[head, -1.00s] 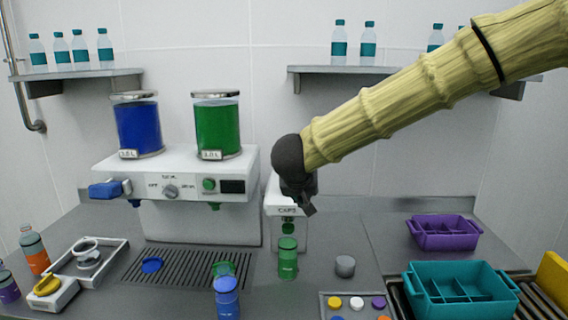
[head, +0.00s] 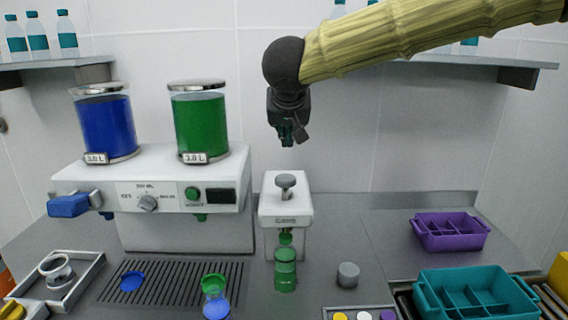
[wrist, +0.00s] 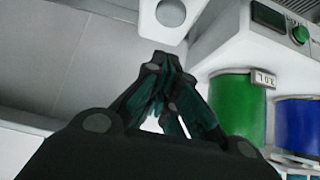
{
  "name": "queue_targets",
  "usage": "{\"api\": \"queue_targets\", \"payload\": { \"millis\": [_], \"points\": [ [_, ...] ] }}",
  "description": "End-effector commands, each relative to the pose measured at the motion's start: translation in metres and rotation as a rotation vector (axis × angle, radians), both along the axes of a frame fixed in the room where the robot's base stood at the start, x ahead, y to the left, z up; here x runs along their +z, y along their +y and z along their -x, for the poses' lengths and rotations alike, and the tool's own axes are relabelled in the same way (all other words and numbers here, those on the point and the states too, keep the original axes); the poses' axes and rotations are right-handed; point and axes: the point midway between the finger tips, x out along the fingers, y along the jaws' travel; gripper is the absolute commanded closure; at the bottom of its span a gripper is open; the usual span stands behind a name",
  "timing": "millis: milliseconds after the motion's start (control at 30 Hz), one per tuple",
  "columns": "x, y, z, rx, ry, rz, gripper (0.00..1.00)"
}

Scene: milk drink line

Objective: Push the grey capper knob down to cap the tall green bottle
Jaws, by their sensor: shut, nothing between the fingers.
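The grey capper knob (head: 286,182) stands raised on top of the white capper (head: 285,208), which is marked CAPS. The tall green bottle (head: 285,272) stands upright under the capper's front, just below a green piece (head: 285,239) at the capper's outlet. My gripper (head: 291,140) is shut and empty in the air above the knob, apart from it. In the wrist view my shut fingers (wrist: 168,95) show, with the grey knob (wrist: 171,12) and part of the white capper (wrist: 148,22) at the top edge.
The white dispenser (head: 150,180) with blue and green tanks stands left of the capper. A grey cylinder (head: 347,275) stands right of the bottle. A teal crate (head: 476,306) and a purple crate (head: 450,240) are at the right. A wall shelf (head: 480,68) is behind my arm.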

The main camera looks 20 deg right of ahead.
Motion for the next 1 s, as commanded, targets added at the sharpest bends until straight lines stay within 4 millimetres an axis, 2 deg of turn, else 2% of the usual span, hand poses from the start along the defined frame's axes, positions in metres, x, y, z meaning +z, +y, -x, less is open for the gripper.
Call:
{"api": "queue_targets", "payload": {
  "millis": [367,900,1000],
  "points": [
    [-0.011,0.000,-0.012,0.004,0.001,0.000,1.00],
    [-0.072,-0.018,-0.070,0.001,0.002,0.000,1.00],
    [-0.087,-0.018,-0.068,0.002,0.003,0.001,1.00]
  ]
}}
